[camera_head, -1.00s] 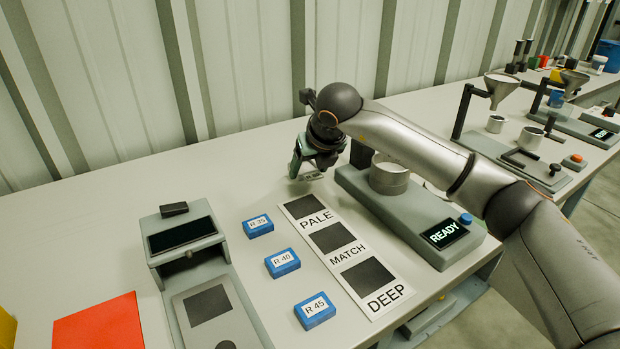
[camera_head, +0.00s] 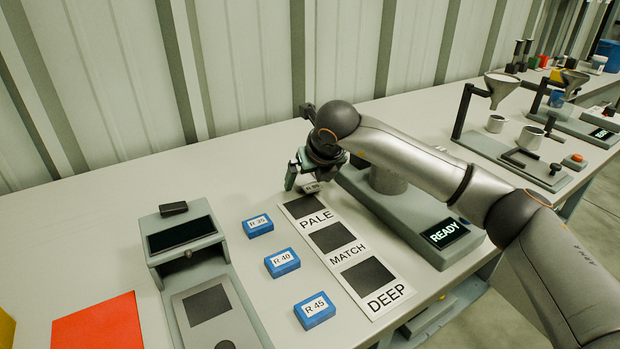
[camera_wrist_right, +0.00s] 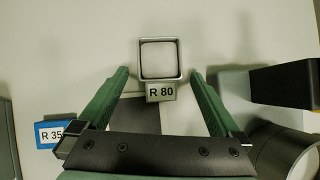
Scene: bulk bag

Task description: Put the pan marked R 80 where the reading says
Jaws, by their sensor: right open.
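The pan marked R 80 is a small square metal pan with a pale inside and a label tab, and it shows in the right wrist view (camera_wrist_right: 160,60). In the head view only its label (camera_head: 311,187) shows under my right gripper (camera_head: 310,182). In the right wrist view the open green fingers (camera_wrist_right: 159,75) stand on either side of the pan, with gaps to it. The marked strip (camera_head: 351,282) has dark squares labelled PALE (camera_head: 301,207), MATCH (camera_head: 333,237) and DEEP (camera_head: 368,272), all bare in what shows. My left gripper is out of view.
Blue blocks R 35 (camera_head: 257,226), R 40 (camera_head: 282,263) and R 45 (camera_head: 315,310) lie left of the strip. A grey device with a dark blank screen (camera_head: 182,235) stands further left. A device reading READY (camera_head: 444,233) stands right. An orange-red sheet (camera_head: 99,324) lies front left.

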